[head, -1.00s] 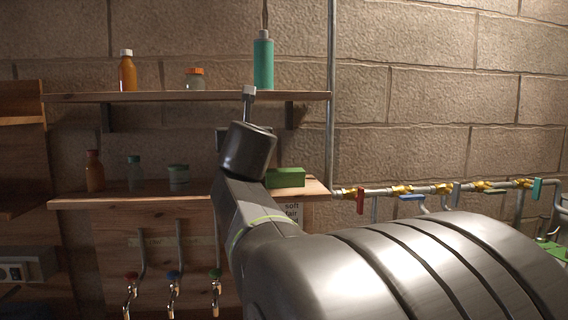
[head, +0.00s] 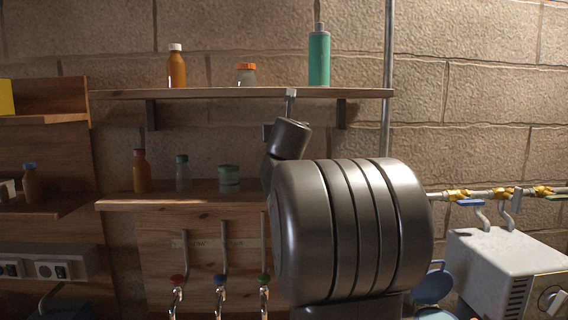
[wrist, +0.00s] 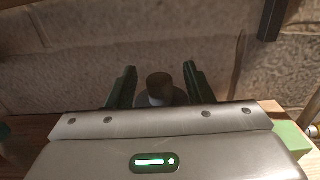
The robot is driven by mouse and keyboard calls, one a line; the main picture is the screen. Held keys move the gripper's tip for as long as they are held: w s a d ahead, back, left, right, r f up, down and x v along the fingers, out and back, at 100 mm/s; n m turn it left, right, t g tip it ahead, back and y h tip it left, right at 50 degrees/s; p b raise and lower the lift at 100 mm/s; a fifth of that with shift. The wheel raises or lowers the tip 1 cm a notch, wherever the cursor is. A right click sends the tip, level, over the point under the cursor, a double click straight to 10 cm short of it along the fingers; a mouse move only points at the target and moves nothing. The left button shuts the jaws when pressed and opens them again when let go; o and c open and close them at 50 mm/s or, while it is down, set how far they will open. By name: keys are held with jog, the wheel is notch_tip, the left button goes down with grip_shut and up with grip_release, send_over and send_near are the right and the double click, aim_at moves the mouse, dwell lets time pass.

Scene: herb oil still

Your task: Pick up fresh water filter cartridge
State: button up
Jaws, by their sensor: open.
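In the wrist view, my gripper (wrist: 159,84) is open, with one dark finger on each side. A short cylinder with a brown-grey top and a pale band (wrist: 159,87) shows between the fingers. It looks like the filter cartridge, but I cannot be sure. A wider dark round shape lies behind or below it. Clear gaps show between the cylinder and both fingers. I cannot tell how deep it sits between them. In the head view, my arm hides the gripper's fingers and this spot on the lower shelf.
A green block (wrist: 292,138) lies at the right in the wrist view. Bottles and jars stand on the lower shelf (head: 150,204) and upper shelf (head: 210,93). Taps (head: 220,282) hang below. A white box-shaped appliance (head: 500,262) stands at the right.

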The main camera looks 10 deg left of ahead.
jog(key=shift+w+a, duration=0.1)
grip_shut()
jog(key=shift+r, duration=0.1)
dwell(0.3)
